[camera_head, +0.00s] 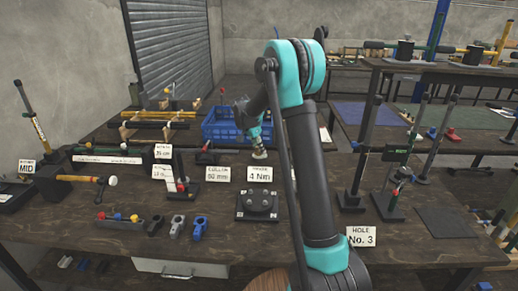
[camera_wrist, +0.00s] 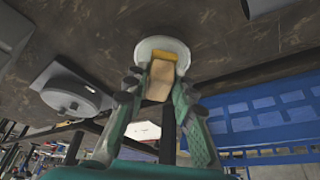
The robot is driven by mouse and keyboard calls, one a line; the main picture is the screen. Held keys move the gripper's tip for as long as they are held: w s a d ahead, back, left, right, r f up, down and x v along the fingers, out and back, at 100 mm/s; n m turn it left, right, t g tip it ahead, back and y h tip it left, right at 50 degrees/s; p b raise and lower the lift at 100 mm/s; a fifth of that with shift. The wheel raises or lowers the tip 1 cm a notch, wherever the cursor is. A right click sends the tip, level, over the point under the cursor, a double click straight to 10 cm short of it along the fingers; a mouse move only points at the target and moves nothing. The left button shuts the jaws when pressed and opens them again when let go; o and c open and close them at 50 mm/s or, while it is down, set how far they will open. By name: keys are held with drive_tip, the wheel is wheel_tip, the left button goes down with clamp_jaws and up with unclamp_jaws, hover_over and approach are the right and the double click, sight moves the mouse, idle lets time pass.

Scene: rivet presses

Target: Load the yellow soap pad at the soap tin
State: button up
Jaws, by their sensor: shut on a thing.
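My gripper (camera_wrist: 161,82) is shut on a tan block with a yellow end, which I take to be the yellow soap pad (camera_wrist: 165,56). In the wrist view the yellow end is in front of a round pale dish, probably the soap tin (camera_wrist: 150,45). Whether they touch I cannot tell. In the head view my gripper (camera_head: 257,140) points down above the bench, just behind the 4 Nm sign. The pad and dish are too small there to make out clearly.
A blue crate (camera_head: 222,128) stands behind my gripper and also shows in the wrist view (camera_wrist: 260,112). Small clamps (camera_head: 177,225) lie at front left. A rivet press stand (camera_head: 352,199) is at right.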

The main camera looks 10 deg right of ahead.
drive_tip(key=shift+f, duration=0.45)
idle(1.1)
drive_tip(key=shift+r, duration=3.55)
drive_tip(key=shift+s, duration=0.1)
